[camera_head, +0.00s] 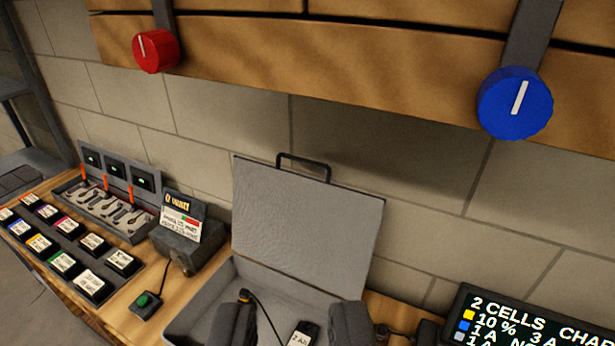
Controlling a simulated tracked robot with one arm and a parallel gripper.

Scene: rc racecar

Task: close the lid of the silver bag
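The silver bag (222,288) is a grey case on the wooden bench, at the bottom middle of the view. Its lid (310,213) stands open, leaning back toward the block wall, with a dark handle (303,166) on its top edge. My gripper (293,325) shows as two dark fingers at the bottom edge, spread apart in front of the open case. A dark device with a white label (304,336) and a black cable show between the fingers, seemingly inside the case. The front of the case is cut off by the frame.
Left of the case are a dark box with a display card (182,225), a green button (143,300), several labelled blocks (64,262) and a switch panel (108,205). A text screen (535,325) stands at right. Red (155,51) and blue (515,103) knobs hang above.

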